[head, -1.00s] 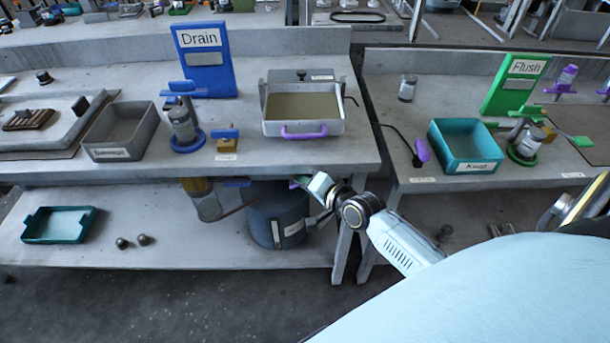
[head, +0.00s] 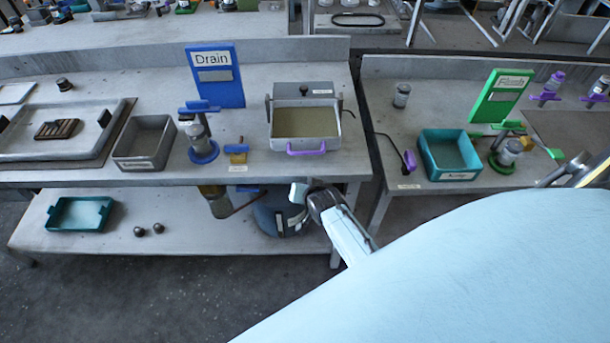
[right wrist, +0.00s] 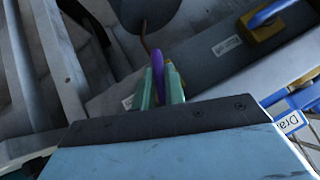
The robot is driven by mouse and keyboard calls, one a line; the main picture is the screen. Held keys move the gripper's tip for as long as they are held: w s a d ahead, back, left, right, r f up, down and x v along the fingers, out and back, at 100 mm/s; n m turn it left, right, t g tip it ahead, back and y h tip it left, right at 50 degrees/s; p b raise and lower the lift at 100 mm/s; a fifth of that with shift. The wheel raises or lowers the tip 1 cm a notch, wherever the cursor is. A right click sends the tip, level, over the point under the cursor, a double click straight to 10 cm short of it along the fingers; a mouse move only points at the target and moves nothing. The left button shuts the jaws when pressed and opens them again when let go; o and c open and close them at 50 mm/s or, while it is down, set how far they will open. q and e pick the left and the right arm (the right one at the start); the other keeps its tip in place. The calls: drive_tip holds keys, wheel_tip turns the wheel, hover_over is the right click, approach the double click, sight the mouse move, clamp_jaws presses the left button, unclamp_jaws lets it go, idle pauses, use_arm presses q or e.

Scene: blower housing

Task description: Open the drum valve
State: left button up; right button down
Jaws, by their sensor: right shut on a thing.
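The dark blue-grey drum (head: 270,221) stands on the lower shelf, under the front edge of the Drain bench. My right gripper (head: 297,193) is beside the drum's upper right side, and the arm hides part of it. In the right wrist view, my right gripper's green fingers (right wrist: 160,88) are shut on a narrow purple lever (right wrist: 157,72). A thin brown pipe (right wrist: 145,42) runs behind the lever towards a dark rounded body at the top. The valve body and the lever's joint to it cannot be made out. My left gripper is not in view.
The bench edge (head: 200,180) overhangs the shelf close above my gripper. A brass block with a blue handle (head: 237,152) and a purple-handled tray (head: 305,146) are on the bench top. A teal tray (head: 78,213) lies on the shelf's left, with clear floor in front.

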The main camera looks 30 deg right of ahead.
drive_tip(key=shift+a+n+g+h, duration=0.15)
drive_tip(key=shift+n+g+h, duration=0.25)
drive_tip(key=shift+h, duration=0.1)
idle(0.4)
drive_tip(key=c, duration=1.5)
unclamp_jaws()
drive_tip(key=shift+w, duration=0.1)
drive_tip(key=shift+o, duration=0.2)
drive_tip(key=p+v, duration=0.3)
drive_tip(key=v, duration=1)
drive_tip(key=shift+a+r, duration=0.15)
